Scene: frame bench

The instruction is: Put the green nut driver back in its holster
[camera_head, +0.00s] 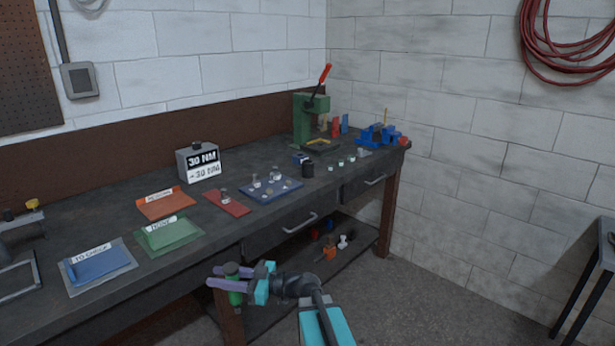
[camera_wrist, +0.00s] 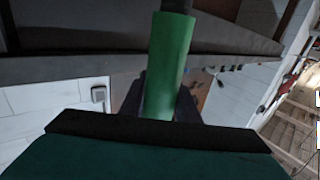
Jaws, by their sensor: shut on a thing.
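My gripper (camera_head: 238,279) is shut on the green nut driver (camera_head: 234,290), held in front of the bench's front edge. In the wrist view the nut driver's green handle (camera_wrist: 168,65) stands between the fingers, close to the camera. A dark part of it shows at the top in the head view. No holster can be made out for certain; a blue rack (camera_head: 376,135) with a thin upright yellow piece stands at the far right end of the bench.
A shelf below holds small items.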

